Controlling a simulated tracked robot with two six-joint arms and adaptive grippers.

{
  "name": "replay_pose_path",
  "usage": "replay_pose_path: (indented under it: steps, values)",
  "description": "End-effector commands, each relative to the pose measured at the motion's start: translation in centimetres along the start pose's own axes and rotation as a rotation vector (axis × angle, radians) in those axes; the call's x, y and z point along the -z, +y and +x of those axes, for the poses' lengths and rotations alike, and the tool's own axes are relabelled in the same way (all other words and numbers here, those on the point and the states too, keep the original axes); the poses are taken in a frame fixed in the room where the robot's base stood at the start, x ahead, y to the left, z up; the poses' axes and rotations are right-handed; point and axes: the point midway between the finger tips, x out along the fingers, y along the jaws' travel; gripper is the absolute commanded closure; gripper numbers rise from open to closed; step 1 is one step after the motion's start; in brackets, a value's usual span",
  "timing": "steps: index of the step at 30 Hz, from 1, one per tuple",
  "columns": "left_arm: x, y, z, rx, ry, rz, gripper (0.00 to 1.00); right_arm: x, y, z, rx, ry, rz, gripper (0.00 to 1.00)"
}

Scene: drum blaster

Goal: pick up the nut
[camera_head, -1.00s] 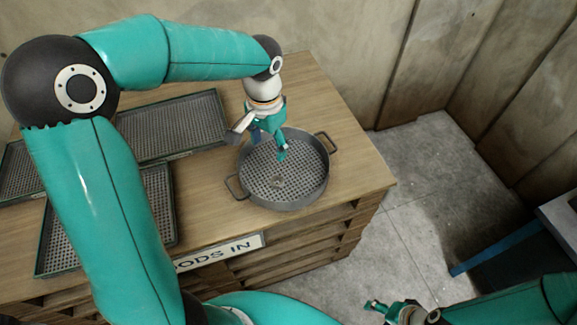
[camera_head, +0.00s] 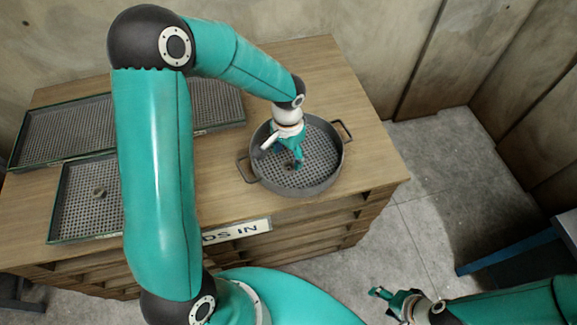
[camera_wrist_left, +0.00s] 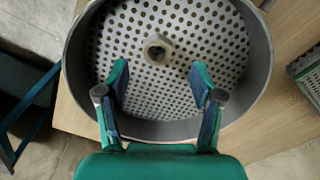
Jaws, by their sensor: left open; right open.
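A small grey nut (camera_wrist_left: 158,49) lies on the perforated floor of a round metal pan (camera_wrist_left: 254,85), as seen in the left wrist view. My left gripper (camera_wrist_left: 160,74) is open and empty, its fingertips on either side below the nut in that picture. In the head view the left gripper (camera_head: 291,162) reaches down inside the pan (camera_head: 335,178) and mostly hides that nut. Another small nut-like piece (camera_head: 98,193) lies in the front left tray. My right gripper (camera_head: 383,298) is open, low at the bottom right, over the floor.
The pan has two side handles and stands at the right end of a wooden table (camera_head: 215,200). Perforated trays (camera_head: 65,135) lie on its left half. A sign (camera_head: 237,232) is on the table's front. A blue-legged stand (camera_head: 510,247) is at right.

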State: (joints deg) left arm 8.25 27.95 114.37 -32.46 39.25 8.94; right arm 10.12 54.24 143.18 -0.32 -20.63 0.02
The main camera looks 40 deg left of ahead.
Motion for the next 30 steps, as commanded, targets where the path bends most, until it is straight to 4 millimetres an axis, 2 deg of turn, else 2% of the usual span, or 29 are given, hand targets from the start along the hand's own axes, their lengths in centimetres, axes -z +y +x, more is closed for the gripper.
replay_pose_path:
  steps: [9,18,30]
  values:
    - [0.0,0.4,4.2,-0.001,-0.004,0.0,0.33,0.0,-0.2,-0.5,0.0,0.0,0.0,0.38]
    - [0.1,0.4,4.5,-0.001,-0.001,0.0,0.35,0.0,-0.2,-0.5,0.0,0.0,0.0,0.38]
    - [0.0,0.3,4.5,-0.001,-0.001,-0.001,1.0,0.0,-0.2,-0.5,0.0,0.0,0.0,0.38]
